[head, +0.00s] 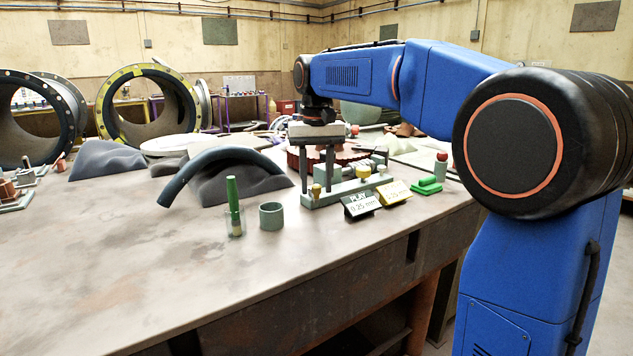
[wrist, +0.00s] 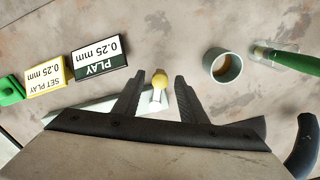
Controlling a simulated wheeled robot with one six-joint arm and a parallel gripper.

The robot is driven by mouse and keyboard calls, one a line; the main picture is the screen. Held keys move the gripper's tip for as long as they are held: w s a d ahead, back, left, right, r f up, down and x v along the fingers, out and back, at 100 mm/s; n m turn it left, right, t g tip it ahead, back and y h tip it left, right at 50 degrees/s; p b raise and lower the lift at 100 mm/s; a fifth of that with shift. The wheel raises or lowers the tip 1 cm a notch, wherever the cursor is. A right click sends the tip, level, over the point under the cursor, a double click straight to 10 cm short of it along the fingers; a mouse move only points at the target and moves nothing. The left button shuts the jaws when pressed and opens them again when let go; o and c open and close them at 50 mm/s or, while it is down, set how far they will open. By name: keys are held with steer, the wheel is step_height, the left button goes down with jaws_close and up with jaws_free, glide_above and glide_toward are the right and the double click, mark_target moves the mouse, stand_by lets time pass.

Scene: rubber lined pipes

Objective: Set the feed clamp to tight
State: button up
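My gripper (head: 317,184) points down over the left end of a grey-green fixture (head: 345,191) on the bench. Its two dark fingers are apart. A small yellow knob (head: 316,191) shows between the fingertips in the head view. In the wrist view the yellow knob (wrist: 160,79), on a pale stem, also lies between the open fingers (wrist: 159,76), with gaps on both sides. I see no contact.
A black "PLAY 0.25 mm" sign (wrist: 99,58) and a yellow "SET PLAY 0.25 mm" sign (wrist: 45,76) stand before the fixture. A green cup (head: 271,216), a green-handled brush in a jar (head: 235,215) and a curved dark hose (head: 215,165) lie left. The front-left bench is clear.

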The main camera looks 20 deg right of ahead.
steer(key=shift+c, duration=0.7)
jaws_close()
steer(key=shift+a, duration=0.15)
steer(key=a+m, duration=0.1)
steer(key=m, duration=0.2)
steer(key=shift+w+a, duration=0.3)
steer(key=shift+a, duration=0.05)
steer(key=a+m, duration=0.1)
steer(key=m, duration=0.1)
steer(key=w+m, duration=0.1)
steer(key=m, duration=0.1)
steer(key=shift+w+a, duration=0.1)
steer(key=shift+a, duration=0.3)
steer(key=m, duration=0.1)
steer(key=w+a+m, duration=0.1)
steer(key=shift+m, duration=0.3)
steer(key=shift+w+a+m, duration=0.2)
steer(key=shift+w+m, duration=0.3)
steer(key=shift+m, duration=0.4)
steer(key=shift+w+a+m, duration=0.2)
steer(key=shift+w+m, duration=0.25)
steer(key=shift+m, duration=0.45)
